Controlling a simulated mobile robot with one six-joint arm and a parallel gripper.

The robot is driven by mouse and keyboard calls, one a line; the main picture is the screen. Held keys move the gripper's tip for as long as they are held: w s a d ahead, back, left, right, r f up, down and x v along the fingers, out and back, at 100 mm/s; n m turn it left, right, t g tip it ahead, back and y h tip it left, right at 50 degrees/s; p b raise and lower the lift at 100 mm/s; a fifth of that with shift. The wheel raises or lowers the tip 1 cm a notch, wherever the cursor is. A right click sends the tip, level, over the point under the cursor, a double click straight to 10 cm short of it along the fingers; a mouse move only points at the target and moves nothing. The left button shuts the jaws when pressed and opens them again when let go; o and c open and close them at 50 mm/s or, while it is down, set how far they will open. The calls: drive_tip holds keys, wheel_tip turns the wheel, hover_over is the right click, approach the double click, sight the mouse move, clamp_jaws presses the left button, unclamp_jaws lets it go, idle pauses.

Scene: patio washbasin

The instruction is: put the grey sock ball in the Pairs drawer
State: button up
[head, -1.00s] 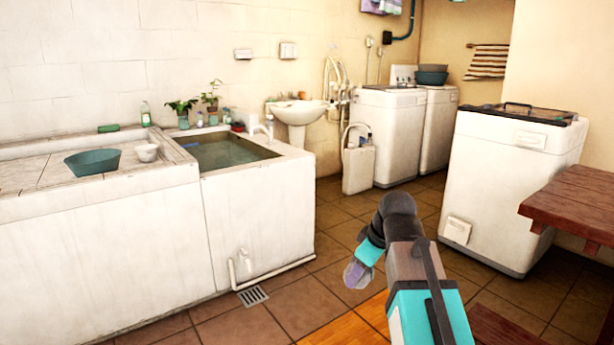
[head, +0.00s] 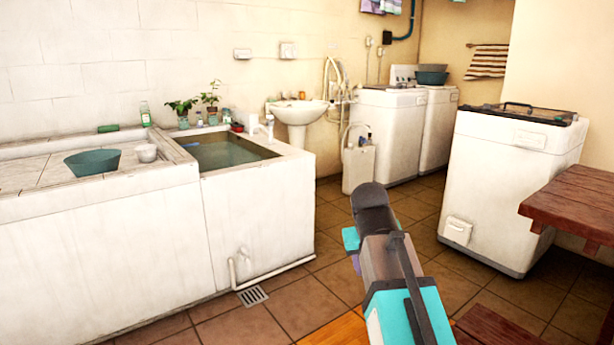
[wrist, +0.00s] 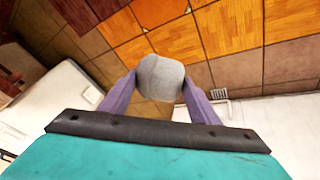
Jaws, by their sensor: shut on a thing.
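The grey sock ball (wrist: 160,78) sits between the two purple fingers of my gripper (wrist: 160,88) in the wrist view. The fingers are shut on it and hold it above the floor. In the head view my gripper (head: 355,262) is mostly hidden behind my arm, with only a bit of purple showing, and the sock ball cannot be seen there. No drawer marked Pairs shows in either view.
A white basin block (head: 255,210) with a water tank stands at the left. A washing machine (head: 510,190) and a red wooden table (head: 575,205) stand at the right. Tiled floor (head: 325,270) lies open between them, with a drain grate (head: 252,296).

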drive_tip(key=shift+m, duration=0.4)
drive_tip(key=shift+o, duration=0.2)
drive_tip(key=shift+r+p, duration=0.4)
drive_tip(key=shift+p, duration=0.05)
drive_tip(key=w+r+p, duration=0.1)
drive_tip(key=r+p, duration=0.5)
drive_tip(key=p, duration=0.1)
drive_tip(key=r+p, duration=0.5)
drive_tip(key=p, duration=0.3)
drive_tip(key=w+r+p, duration=0.1)
drive_tip(key=r+p, duration=0.5)
drive_tip(key=p, duration=0.2)
drive_tip(key=shift+w+r, duration=0.3)
drive_tip(key=shift+w, duration=0.05)
drive_tip(key=shift+c, duration=0.2)
drive_tip(key=shift+s, duration=1.85)
